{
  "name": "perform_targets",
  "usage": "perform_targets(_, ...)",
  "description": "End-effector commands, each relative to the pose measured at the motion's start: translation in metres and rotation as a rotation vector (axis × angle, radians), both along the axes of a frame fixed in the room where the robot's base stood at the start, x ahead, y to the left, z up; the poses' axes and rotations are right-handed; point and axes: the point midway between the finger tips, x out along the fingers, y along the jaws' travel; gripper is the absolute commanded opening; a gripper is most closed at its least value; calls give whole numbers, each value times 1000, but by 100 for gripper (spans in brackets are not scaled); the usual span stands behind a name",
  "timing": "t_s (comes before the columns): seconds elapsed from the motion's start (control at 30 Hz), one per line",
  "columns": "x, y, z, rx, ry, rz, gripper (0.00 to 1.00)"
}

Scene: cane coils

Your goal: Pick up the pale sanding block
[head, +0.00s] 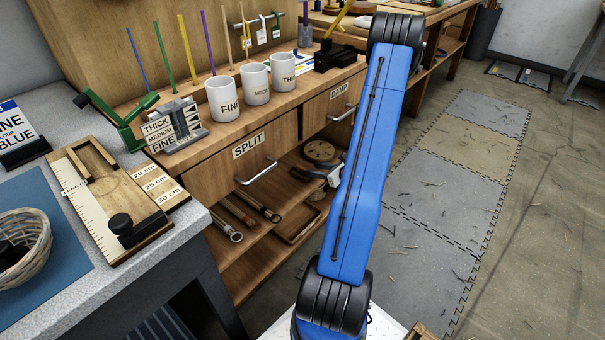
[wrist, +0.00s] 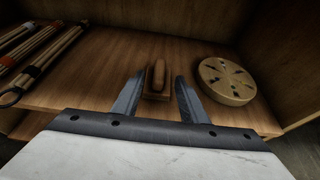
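In the wrist view a small light-brown block (wrist: 157,80) with a rounded upper part, apparently the sanding block, sits on the wooden shelf in dim light. My gripper (wrist: 158,82) is open, one finger to each side of the block's near part, with visible gaps and no clear contact. In the head view my gripper (head: 322,176) reaches into the open shelf below the drawers. My blue arm covers part of that shelf, and I cannot make out the block there.
A round pale disc with dark holes (wrist: 227,80) lies right of the block; it also shows in the head view (head: 319,151). Rods or tools (wrist: 40,62) lie on the left. The cabinet wall (wrist: 282,62) bounds the right. The SPLIT drawer (head: 225,168) is above.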

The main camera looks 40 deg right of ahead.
Motion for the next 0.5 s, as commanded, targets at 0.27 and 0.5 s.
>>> perform_targets(0.27,25,3,-10,0,0,2,39)
perform_targets(0.5,38,4,-17,0,0,2,39)
